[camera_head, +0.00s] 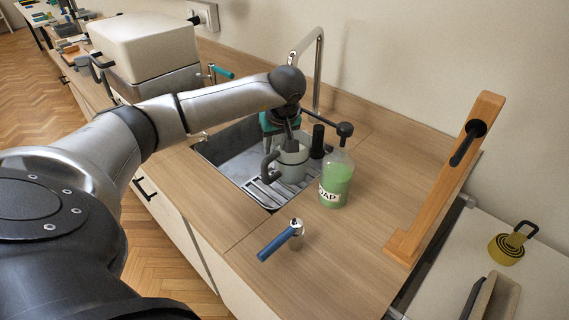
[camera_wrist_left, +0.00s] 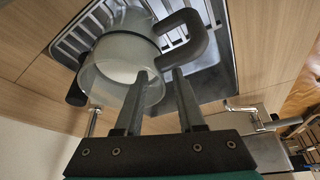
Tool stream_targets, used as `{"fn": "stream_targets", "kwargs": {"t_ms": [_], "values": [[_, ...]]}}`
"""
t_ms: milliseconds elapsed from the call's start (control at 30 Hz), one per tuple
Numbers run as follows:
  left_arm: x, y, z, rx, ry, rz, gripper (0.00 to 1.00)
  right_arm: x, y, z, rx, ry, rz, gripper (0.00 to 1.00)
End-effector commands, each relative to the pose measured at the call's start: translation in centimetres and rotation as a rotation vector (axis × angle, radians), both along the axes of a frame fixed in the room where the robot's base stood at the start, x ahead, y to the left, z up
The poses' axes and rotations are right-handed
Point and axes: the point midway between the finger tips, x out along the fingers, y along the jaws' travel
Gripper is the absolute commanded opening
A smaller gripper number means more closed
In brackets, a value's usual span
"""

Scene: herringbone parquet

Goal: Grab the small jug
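The small jug (camera_head: 292,163) is pale grey with a darker grey handle. It stands in the sink, on the ribbed rack part, left of the soap bottle. In the wrist view the jug (camera_wrist_left: 112,50) opens toward the camera, its handle at the upper right. My left gripper (camera_head: 291,138) is above the jug, pointing down. In the wrist view its two fingers (camera_wrist_left: 160,76) are apart; one overlaps the jug's rim and the other is beside it, below the handle. Whether they touch the jug I cannot tell. My right gripper is not in view.
The sink (camera_head: 225,150) has raised edges and a tall tap (camera_head: 320,70). A green soap bottle (camera_head: 336,180) stands close to the jug's right. A blue-handled lever (camera_head: 277,243) is in front. A wooden stand (camera_head: 450,180) rises at right. The counter between is clear.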

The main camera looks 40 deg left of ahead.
Motion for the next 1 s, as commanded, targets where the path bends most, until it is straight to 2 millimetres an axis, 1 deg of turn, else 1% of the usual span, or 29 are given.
{"fn": "stream_targets", "kwargs": {"t_ms": [67,100,400,433,1000], "values": [[-0.01,-0.01,0.03,0.0,0.0,0.0,0.38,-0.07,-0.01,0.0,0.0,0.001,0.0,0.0],[-0.01,-0.01,0.03,0.0,0.0,0.0,0.36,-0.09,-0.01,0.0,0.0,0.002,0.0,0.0],[-0.01,-0.02,0.05,0.0,0.001,0.0,0.02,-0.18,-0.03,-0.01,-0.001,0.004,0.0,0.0],[-0.02,-0.02,0.04,0.0,0.001,0.0,0.0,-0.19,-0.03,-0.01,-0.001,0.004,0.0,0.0],[-0.01,-0.02,0.06,0.0,0.001,0.0,0.0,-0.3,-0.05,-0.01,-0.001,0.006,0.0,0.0]]}}
